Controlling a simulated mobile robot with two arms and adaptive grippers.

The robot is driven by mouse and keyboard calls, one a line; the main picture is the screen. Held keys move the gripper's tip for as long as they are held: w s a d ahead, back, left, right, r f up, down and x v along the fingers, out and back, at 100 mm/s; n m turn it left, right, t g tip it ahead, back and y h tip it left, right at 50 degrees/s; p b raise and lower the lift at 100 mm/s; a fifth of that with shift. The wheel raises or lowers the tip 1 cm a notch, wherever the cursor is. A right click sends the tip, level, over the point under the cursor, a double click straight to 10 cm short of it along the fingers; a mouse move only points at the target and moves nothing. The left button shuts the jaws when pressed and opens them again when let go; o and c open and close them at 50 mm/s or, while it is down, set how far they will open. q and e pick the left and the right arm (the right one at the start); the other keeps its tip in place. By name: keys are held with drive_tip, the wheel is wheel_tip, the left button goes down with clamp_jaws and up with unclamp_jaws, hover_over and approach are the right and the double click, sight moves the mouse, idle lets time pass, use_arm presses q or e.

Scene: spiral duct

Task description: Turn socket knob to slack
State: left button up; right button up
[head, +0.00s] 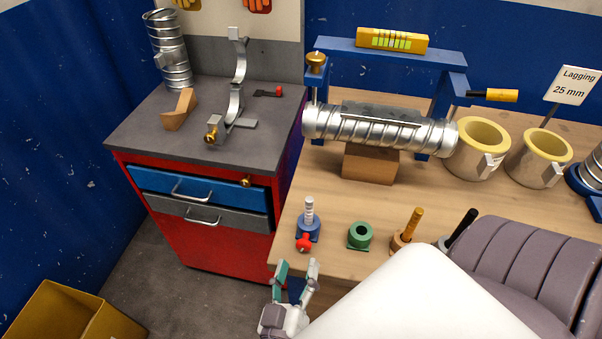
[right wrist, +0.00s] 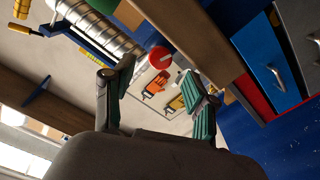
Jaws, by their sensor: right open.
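A small blue socket (head: 309,228) with a ribbed light post stands near the front left edge of the wooden bench. A red knob (head: 303,243) sits on its front side. The red knob also shows in the right wrist view (right wrist: 161,56), ahead of and roughly between the fingertips. My right gripper (head: 297,268) is open and empty just in front of the bench edge, below the red knob and apart from it. The knob's setting cannot be read. My left gripper is not in view.
A green ring (head: 360,236) and upright handled tools (head: 411,226) stand right of the socket. Behind is a spiral duct (head: 385,130) on a wooden block. A red cabinet (head: 215,240) stands left. My pale arm covers the bench's front right.

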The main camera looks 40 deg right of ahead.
drive_tip(key=v, duration=0.7)
drive_tip(key=shift+s, duration=0.1)
